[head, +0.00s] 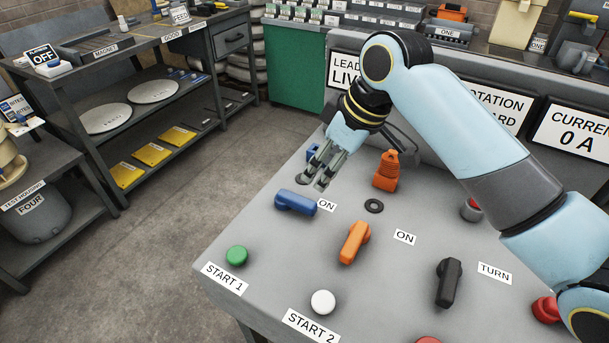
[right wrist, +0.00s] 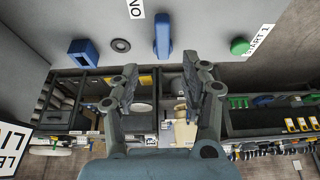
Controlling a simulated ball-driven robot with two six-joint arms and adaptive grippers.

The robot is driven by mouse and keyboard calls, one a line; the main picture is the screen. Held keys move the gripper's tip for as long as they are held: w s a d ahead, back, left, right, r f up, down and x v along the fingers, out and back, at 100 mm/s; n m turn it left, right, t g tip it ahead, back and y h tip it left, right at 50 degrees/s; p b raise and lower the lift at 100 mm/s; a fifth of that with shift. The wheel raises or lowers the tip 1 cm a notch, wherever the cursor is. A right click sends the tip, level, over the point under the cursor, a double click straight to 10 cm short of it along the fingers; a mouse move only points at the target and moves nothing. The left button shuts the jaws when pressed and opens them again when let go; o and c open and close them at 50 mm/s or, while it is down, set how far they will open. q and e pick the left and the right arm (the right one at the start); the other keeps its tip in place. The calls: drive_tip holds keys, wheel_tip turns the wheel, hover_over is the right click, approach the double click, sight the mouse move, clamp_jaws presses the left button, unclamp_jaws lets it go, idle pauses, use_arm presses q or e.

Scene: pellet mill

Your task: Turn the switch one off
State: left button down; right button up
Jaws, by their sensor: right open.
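A blue switch handle (head: 296,202) sits on the grey panel with an ON label (head: 327,205) at its right end. It also shows in the right wrist view (right wrist: 162,36), ahead of the fingers. An orange switch handle (head: 354,242) stands to its right, with its own ON label (head: 405,237). Which one is switch one is not written on them. My right gripper (head: 322,181) is open and empty, just behind the blue handle and apart from it. It also shows in the right wrist view (right wrist: 158,78). My left gripper is not in view.
A blue piece (right wrist: 83,52) and an orange piece (head: 386,172) stand behind the switches, near dark rings (head: 374,206). A green button (head: 237,255), a white button (head: 323,302) and a black handle (head: 448,282) are also on the panel. Floor lies open to the left.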

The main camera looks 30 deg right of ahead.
hover_over(303, 200)
drive_tip(key=s+d, duration=0.1)
drive_tip(key=s, duration=0.1)
wheel_tip(303, 200, down, 5)
drive_tip(key=shift+s+r, duration=0.1)
drive_tip(key=shift+r, duration=0.1)
drive_tip(key=x, duration=0.5)
drive_tip(key=shift+f, duration=0.2)
drive_tip(key=c, duration=0.4)
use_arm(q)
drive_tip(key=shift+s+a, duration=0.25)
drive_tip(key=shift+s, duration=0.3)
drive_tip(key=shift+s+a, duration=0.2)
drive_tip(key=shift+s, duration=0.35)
use_arm(e)
clamp_jaws()
